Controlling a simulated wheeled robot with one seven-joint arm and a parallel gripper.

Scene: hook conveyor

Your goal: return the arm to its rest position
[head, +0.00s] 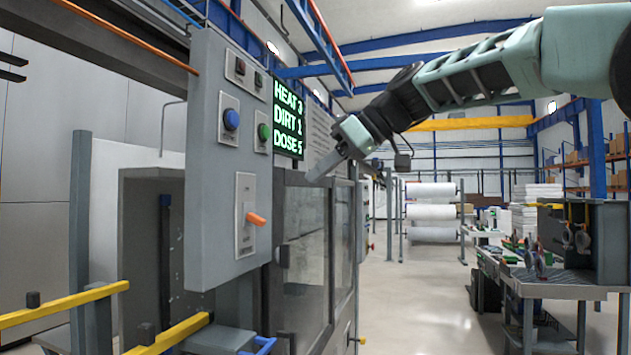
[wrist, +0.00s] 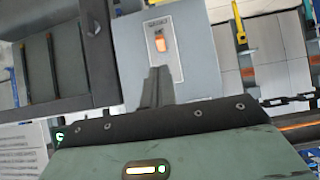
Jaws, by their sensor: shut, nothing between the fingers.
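My arm reaches in from the upper right of the head view. My gripper (head: 318,172) is shut and empty, its fingers pointing down and left beside the right edge of a grey control panel (head: 215,165).
A glazed cabinet (head: 305,255) stands below my gripper. Yellow rails (head: 165,335) lie at lower left. The floor aisle (head: 420,290) is clear; a workbench (head: 550,285) stands right.

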